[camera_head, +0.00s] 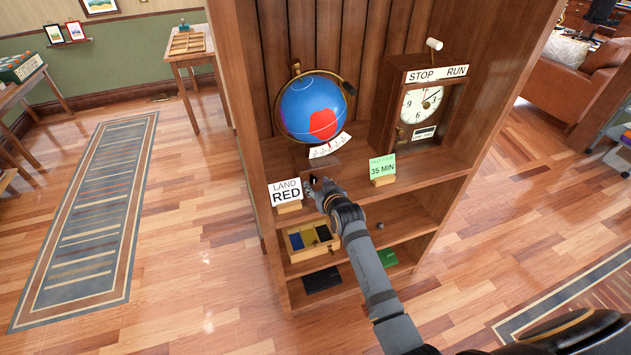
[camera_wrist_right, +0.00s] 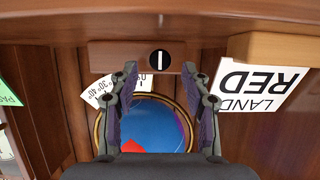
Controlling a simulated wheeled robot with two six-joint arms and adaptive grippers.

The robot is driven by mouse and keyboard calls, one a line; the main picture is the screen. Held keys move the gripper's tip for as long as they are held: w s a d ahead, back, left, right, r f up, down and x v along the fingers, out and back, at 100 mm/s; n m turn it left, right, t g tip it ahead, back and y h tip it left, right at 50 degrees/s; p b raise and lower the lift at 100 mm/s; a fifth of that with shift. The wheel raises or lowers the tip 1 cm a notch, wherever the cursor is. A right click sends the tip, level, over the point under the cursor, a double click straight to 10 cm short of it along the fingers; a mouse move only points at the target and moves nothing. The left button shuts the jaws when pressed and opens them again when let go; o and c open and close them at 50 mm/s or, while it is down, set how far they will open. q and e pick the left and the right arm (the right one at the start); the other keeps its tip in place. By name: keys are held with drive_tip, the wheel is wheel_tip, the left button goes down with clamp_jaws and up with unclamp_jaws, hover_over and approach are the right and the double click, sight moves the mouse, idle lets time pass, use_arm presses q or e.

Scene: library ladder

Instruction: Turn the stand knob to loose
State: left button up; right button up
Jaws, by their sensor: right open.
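The globe (camera_head: 312,107), blue with a red patch, stands in a brass ring on the upper shelf. In the wrist view, a black round knob (camera_wrist_right: 160,58) with a white line sits on a wooden block (camera_wrist_right: 110,56); the line runs upright in that picture. My right gripper (camera_head: 318,184) is open in front of the shelf, below the globe. In the wrist view its fingertips (camera_wrist_right: 160,72) stand either side of the knob, with nothing held; I cannot tell whether they touch it. In the head view the gripper seems to hide the knob. My left gripper is not in view.
A clock box (camera_head: 420,105) marked STOP and RUN stands at the right. Below is a tray (camera_head: 310,250) of coloured pieces. A scale plate (camera_head: 330,146) lies below the globe.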

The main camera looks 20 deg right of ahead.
sight(314, 180)
drive_tip(key=x, duration=0.2)
drive_tip(key=shift+w+f, duration=0.1)
drive_tip(key=shift+w, duration=0.2)
drive_tip(key=shift+w+f, duration=0.1)
drive_tip(key=shift+w, duration=0.2)
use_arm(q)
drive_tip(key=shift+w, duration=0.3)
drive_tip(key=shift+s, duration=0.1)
